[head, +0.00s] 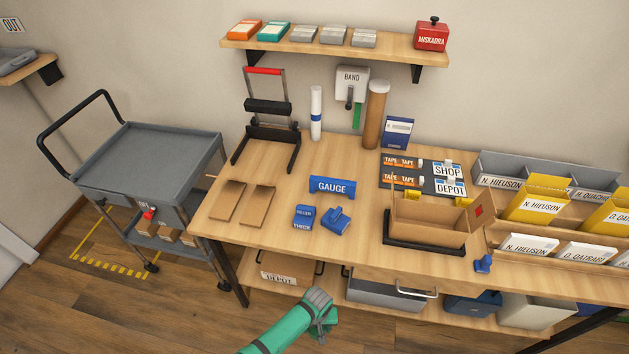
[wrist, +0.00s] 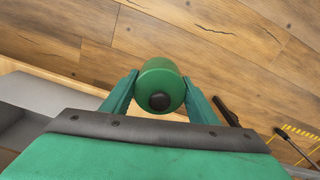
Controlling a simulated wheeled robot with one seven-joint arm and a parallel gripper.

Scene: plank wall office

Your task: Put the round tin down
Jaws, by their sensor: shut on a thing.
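The round tin (wrist: 161,82) is green with a black knob facing the wrist camera. In the wrist view it sits between the two green fingers of my gripper (wrist: 158,96), which is shut on it. Plank floor shows beyond the tin. In the head view my gripper (head: 324,318) is low in front of the workbench, below the bench top's front edge. There the tin is hard to tell apart from the green gripper.
Bare top shows around the centre-left items. A grey cart (head: 150,160) stands left.

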